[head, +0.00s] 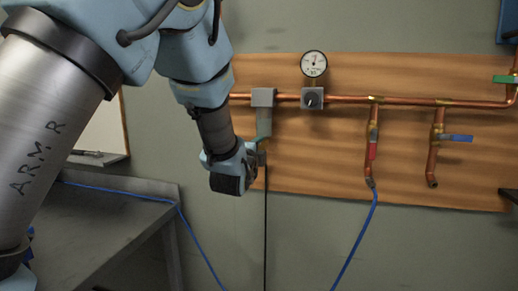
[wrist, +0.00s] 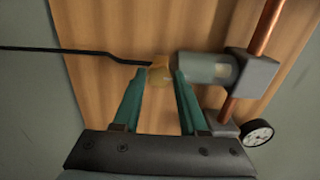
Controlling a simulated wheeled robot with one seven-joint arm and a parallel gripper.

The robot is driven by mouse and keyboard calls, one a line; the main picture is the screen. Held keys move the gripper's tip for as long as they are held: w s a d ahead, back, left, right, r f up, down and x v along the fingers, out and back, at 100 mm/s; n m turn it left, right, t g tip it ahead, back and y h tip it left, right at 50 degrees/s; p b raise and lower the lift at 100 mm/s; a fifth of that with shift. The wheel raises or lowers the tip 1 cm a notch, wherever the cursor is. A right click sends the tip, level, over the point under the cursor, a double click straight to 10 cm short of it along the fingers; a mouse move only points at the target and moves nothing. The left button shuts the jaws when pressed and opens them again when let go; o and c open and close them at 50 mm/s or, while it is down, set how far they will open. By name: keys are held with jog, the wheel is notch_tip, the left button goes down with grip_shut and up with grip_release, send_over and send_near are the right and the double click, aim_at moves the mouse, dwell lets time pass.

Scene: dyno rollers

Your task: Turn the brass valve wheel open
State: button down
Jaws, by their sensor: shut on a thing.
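The brass valve wheel (wrist: 159,74) shows in the wrist view as a small, blurred brass-coloured piece at the end of a grey cylindrical bowl (wrist: 204,68). My gripper (wrist: 161,77) has its two green fingers on either side of the wheel and is shut on it. The wheel's edges are partly hidden by the fingertips. In the head view my gripper (head: 263,146) is at the lower end of the bowl, which hangs from a grey block (head: 263,97) on the copper pipe. There the wheel is hidden behind my gripper.
A pressure gauge (head: 314,64) and a dark knob (head: 312,99) are right of the block. A red-handled valve (head: 373,149) and a blue-handled valve (head: 456,138) are further right. A black hose (wrist: 75,50) runs to the wheel. A grey bench (head: 120,215) stands at lower left.

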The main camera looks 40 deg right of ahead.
jog(key=shift+f+b, duration=0.1)
jog(key=shift+b, duration=0.25)
jog(key=n+b, duration=0.1)
jog(key=b, duration=0.1)
jog(key=n+b, duration=0.2)
jog(key=shift+f+n, duration=0.2)
jog(key=shift+n, duration=0.1)
jog(key=n+b, duration=0.4)
jog(key=b, duration=0.2)
jog(key=shift+n, duration=0.3)
jog(key=n+b, duration=0.4)
jog(key=shift+n+b, duration=0.3)
jog(key=shift+b, duration=0.1)
jog(key=n+b, duration=1)
jog(key=shift+n, duration=0.4)
jog(key=n+b, duration=0.2)
jog(key=n, duration=0.2)
jog(key=shift+r+b, duration=0.1)
jog(key=shift+b, duration=0.3)
jog(key=shift+n+b, duration=0.6)
jog(key=shift+n, duration=0.6)
jog(key=shift+r, duration=0.1)
